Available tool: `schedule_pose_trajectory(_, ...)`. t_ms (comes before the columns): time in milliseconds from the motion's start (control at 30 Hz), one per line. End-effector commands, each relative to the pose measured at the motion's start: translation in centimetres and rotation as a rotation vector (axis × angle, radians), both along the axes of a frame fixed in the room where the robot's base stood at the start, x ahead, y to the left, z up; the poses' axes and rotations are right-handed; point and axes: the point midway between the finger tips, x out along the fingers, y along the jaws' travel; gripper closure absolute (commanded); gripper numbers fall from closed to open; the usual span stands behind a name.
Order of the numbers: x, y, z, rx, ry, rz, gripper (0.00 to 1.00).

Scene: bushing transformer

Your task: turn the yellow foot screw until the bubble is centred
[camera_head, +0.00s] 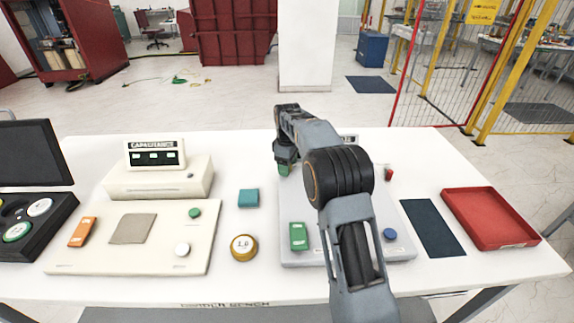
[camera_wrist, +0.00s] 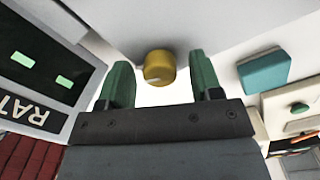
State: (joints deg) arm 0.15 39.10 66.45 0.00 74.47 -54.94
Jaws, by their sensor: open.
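The yellow foot screw (camera_wrist: 158,68) shows in the wrist view as a short knob with a pale mark on its side, below a light grey housing. My gripper (camera_wrist: 160,78) is open, with one green finger on each side of the screw and a visible gap to each. In the head view my gripper (camera_head: 284,169) is low at the back left of the grey instrument base (camera_head: 300,257), and the screw is hidden there. I cannot make out a bubble in either view.
A teal block (camera_head: 248,198) and a yellow-rimmed disc (camera_head: 243,247) stand left of the base. The cream capacitance unit (camera_head: 158,178) is further left. A dark mat (camera_head: 432,228) and red tray (camera_head: 490,240) lie right. A display panel (camera_wrist: 40,75) is close at left in the wrist view.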

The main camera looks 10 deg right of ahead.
Motion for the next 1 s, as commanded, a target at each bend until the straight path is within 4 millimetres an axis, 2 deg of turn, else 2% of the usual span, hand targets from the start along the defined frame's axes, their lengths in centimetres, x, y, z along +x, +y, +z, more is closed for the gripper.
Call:
schedule_pose_trajectory(233,0.00,-0.01,-0.06,0.000,0.000,0.000,0.41)
schedule_pose_trajectory(767,0.01,-0.01,-0.02,0.000,0.000,0.000,0.90)
schedule_pose_trajectory(1000,0.01,0.01,0.08,0.000,0.000,-0.029,0.90)
